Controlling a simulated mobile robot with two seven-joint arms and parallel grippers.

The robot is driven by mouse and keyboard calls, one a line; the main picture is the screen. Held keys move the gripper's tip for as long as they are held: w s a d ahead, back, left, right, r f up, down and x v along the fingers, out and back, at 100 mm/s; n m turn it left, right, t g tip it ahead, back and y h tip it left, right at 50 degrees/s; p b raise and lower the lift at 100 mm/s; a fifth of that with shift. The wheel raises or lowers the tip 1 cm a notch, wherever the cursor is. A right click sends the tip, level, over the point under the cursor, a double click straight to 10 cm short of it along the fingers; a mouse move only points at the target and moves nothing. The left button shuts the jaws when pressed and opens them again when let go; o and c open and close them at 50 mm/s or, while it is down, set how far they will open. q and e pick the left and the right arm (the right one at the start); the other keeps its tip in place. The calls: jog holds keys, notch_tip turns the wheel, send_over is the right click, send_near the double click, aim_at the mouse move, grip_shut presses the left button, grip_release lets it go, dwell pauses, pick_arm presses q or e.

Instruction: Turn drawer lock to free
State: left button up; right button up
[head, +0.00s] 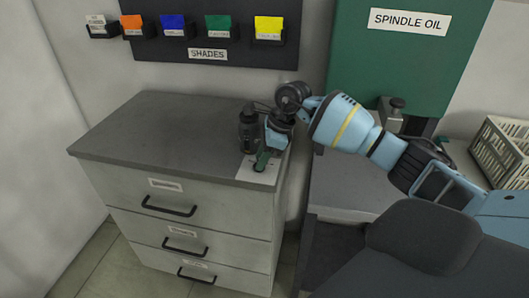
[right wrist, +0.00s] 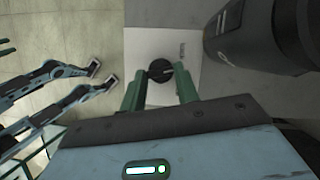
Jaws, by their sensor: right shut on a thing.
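The drawer lock is a dark round knob (right wrist: 160,70) with a pale pointer line, on a white plate (right wrist: 150,42) with a small printed mark. In the right wrist view the pointer line lies towards the right, but the mark is too small to read. The plate (head: 250,176) is on the right front corner of the grey drawer cabinet (head: 150,128). My right gripper (head: 263,163) reaches down over it, and its green fingers (right wrist: 160,85) are shut on the knob, one on each side. In the head view the gripper mostly hides the knob.
A dark upright cylinder (head: 249,130) stands on the cabinet close beside my right gripper. Three drawers with black handles (head: 169,207) are shut. The cabinet top to the left is clear. A basket (head: 500,150) stands far right, and a dark seat back (head: 425,236) is in front.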

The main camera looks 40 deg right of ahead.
jog(key=shift+s+r+m+t+p, duration=0.15)
jog(key=shift+m+p, duration=0.1)
jog(key=shift+m, duration=0.25)
jog(key=shift+w+r+m+t+p, duration=0.15)
jog(key=shift+m+p, duration=0.1)
jog(key=shift+m, duration=0.25)
jog(key=m+p, duration=0.1)
jog(key=m+h+p, duration=0.1)
jog(key=m, duration=0.1)
jog(key=m+t+h+p, duration=0.1)
jog(key=m, duration=0.1)
jog(key=shift+s+a, duration=0.2)
jog(key=shift+a, duration=0.05)
jog(key=shift+m+h+p, duration=0.3)
jog(key=shift+m, duration=0.3)
jog(key=shift+a+m+h+p, duration=0.1)
jog(key=shift+m+h+p, duration=0.2)
jog(key=shift+m, duration=0.5)
pick_arm(q)
jog(key=w+a+r+t, duration=0.1)
jog(key=w+r+t, duration=0.1)
jog(key=w+r, duration=0.4)
jog(key=shift+r, duration=0.9)
pick_arm(e)
jog(key=shift+a+f+m+h, duration=0.15)
jog(key=shift+m+h, duration=0.1)
jog(key=shift+m, duration=0.3)
jog(key=shift+d+f+m+h, duration=0.1)
jog(key=shift+m+h, duration=0.15)
jog(key=shift+m, duration=0.3)
